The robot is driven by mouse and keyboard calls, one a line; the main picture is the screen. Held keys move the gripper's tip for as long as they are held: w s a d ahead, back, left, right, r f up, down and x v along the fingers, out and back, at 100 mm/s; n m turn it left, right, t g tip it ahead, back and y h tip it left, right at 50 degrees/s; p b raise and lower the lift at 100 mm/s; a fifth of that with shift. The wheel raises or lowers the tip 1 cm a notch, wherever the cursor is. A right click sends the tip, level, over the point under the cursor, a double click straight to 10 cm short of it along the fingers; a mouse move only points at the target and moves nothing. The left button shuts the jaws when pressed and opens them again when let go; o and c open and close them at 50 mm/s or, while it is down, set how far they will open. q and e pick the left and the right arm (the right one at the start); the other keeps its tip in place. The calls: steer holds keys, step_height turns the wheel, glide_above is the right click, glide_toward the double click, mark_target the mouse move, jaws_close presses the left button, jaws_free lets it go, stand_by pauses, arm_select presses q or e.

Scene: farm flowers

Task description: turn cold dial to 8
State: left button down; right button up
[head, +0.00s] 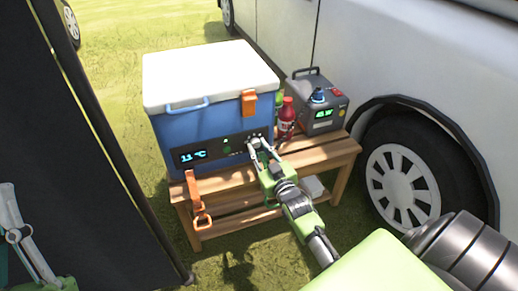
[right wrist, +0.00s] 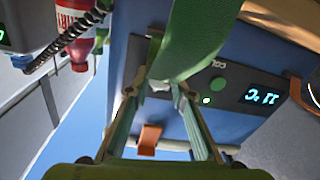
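The blue cooler (head: 205,125) with a white lid stands on a wooden bench. Its dark front panel has a display (head: 192,156) reading 11 °C. My right gripper (head: 261,146) is at the right end of this panel, where small white marks show. The fingers cover this spot, so I cannot make out the dial or its setting. In the right wrist view the fingertips (right wrist: 157,92) are a little apart at the panel, and a large green part hides what is between them. The display (right wrist: 262,97) appears upside down there. Part of my left gripper (head: 14,235) shows at the left edge.
An orange strap (head: 194,195) hangs in front of the bench (head: 325,155). A white vehicle (head: 390,60) is close at the right. A dark panel (head: 60,150) stands left.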

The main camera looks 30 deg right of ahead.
steer(key=m+p, duration=0.2)
steer(key=m, duration=0.1)
steer(key=m+p, duration=0.1)
steer(key=m, duration=0.3)
steer(key=shift+p, duration=0.4)
arm_select(q)
steer(key=w+f+g+y, duration=0.2)
steer(key=f+g, duration=0.3)
steer(key=f, duration=0.4)
steer(key=w+f+g+y, duration=0.2)
steer(key=w+f+g, duration=0.2)
steer(key=f, duration=0.5)
steer(key=shift+a+f+g, duration=0.25)
steer(key=shift+a+g, duration=0.15)
steer(key=shift+g, duration=0.3)
arm_select(e)
steer(key=shift+m, duration=0.6)
steer(key=o, duration=1.1)
